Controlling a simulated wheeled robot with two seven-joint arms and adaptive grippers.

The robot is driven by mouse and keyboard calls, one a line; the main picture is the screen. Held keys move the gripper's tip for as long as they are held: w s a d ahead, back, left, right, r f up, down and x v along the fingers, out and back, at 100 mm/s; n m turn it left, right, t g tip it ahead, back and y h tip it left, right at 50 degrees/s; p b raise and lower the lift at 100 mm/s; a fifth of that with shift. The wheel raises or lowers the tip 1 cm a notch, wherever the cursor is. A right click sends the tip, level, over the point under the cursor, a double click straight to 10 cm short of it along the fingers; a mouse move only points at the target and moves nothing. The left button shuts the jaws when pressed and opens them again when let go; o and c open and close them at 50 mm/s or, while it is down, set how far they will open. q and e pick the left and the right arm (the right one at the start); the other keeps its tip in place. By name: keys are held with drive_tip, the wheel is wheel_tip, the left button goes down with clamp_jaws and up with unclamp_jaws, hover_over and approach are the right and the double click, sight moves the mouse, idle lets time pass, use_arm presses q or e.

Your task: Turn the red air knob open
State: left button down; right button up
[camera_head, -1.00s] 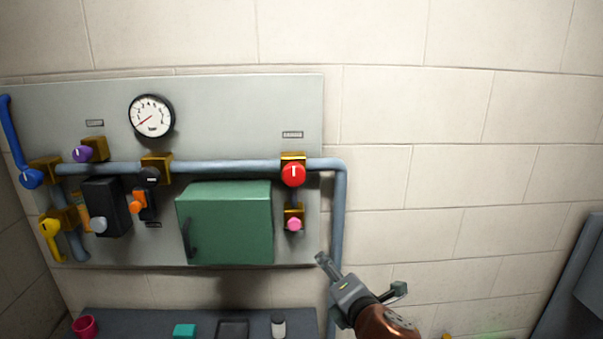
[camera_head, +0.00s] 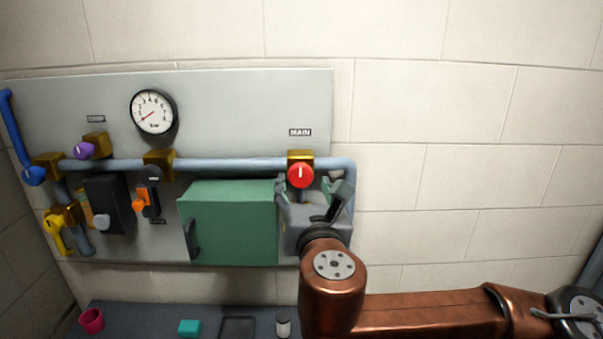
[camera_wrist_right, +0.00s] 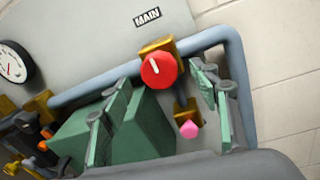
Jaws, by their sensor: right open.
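The red knob (camera_head: 300,175) sits on a brass block on the grey-blue pipe, under a MAIN label (camera_head: 300,132). Its white mark points straight up in the head view. In the right wrist view the red knob (camera_wrist_right: 158,70) lies beyond and between the two fingers, with its mark tilted. My right gripper (camera_head: 312,190) is open and empty, just below and in front of the knob, and its fingers (camera_wrist_right: 160,105) appear apart from it. My left gripper is not in view.
A green box (camera_head: 230,222) stands out from the panel left of my right gripper. A pink knob (camera_wrist_right: 188,129) sits below the red one. A gauge (camera_head: 153,112), several other knobs and a blue lever (camera_head: 10,130) are further left. The wall at right is bare.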

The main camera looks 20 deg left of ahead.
sight(302, 177)
drive_tip(key=shift+p+x, duration=0.45)
drive_tip(key=shift+x, duration=1.1)
drive_tip(key=c, duration=1.2)
